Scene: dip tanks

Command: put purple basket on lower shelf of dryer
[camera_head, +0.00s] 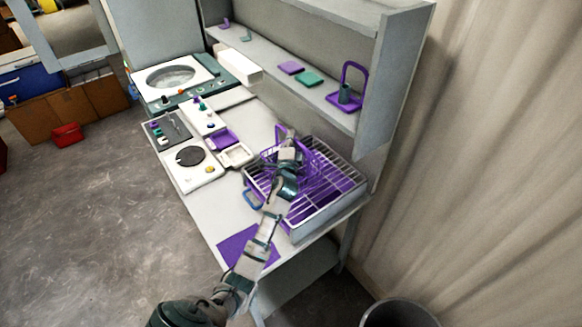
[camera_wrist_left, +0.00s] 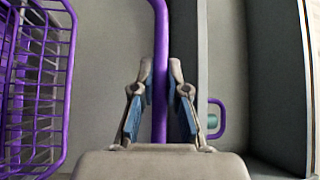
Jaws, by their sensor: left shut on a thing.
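The purple wire basket (camera_head: 318,163) is at the dryer, over the left back part of its rack; its wire side also shows at the left of the left wrist view (camera_wrist_left: 38,85). My left gripper (camera_head: 287,146) is shut on the basket's purple handle bar, which runs upright between the two fingers (camera_wrist_left: 160,100). The dryer (camera_head: 325,215) is a pale box with a white wire rack on top and purple below it. My arm hides part of the basket and dryer, and I cannot tell whether the basket touches the rack. My right gripper is not in view.
A grey shelf unit (camera_head: 385,95) rises behind the dryer, bearing a purple looped holder (camera_head: 353,82) and small purple and teal blocks. Tanks (camera_head: 195,165) and trays stand left on the bench.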

